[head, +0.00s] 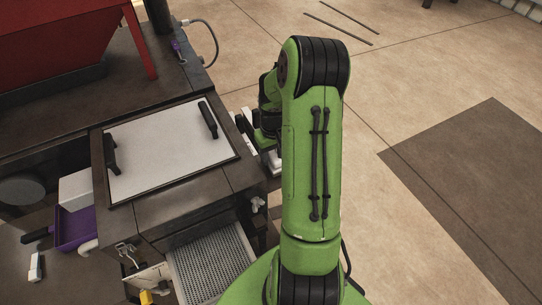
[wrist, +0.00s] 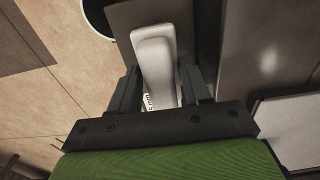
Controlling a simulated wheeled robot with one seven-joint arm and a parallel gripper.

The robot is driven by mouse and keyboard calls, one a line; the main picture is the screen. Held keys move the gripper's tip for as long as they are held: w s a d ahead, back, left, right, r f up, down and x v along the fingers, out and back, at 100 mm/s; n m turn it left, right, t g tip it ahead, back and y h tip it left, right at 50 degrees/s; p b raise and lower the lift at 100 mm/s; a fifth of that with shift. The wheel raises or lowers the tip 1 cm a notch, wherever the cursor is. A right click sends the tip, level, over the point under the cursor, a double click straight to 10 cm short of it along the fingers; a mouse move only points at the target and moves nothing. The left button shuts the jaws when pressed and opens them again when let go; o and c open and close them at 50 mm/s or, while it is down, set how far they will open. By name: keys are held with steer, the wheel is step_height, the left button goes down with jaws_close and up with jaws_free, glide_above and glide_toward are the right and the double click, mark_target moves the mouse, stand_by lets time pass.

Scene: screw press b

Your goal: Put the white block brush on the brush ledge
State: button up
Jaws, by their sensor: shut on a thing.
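The white block brush (wrist: 154,50) is between the two dark fingers of my gripper (wrist: 157,85) in the wrist view. My gripper is shut on it. The brush's rounded upper part points away from the gripper; its lower part is partly hidden between the fingers. A flat brown-grey surface (wrist: 122,18), perhaps the brush ledge, lies beyond and beside the brush; I cannot tell whether they touch. In the head view, my green arm hides most of the gripper, and a bit of white (head: 275,163) shows beside it, just right of the dark bench.
A white-topped plate with two black handles (head: 165,150) lies on the dark bench. A red hopper (head: 55,40) stands behind it. A purple tray (head: 75,228) and a mesh tray (head: 210,268) are nearer. Open tiled floor (head: 430,75) extends to the right.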

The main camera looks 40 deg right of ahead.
steer(key=shift+w+f, duration=0.1)
steer(key=shift+f, duration=0.5)
steer(key=shift+s+d, duration=0.2)
steer(key=shift+s, duration=0.05)
steer(key=shift+f, duration=0.2)
steer(key=o, duration=1.1)
steer(key=shift+w, duration=0.15)
steer(key=shift+o, duration=0.2)
steer(key=shift+r, duration=0.1)
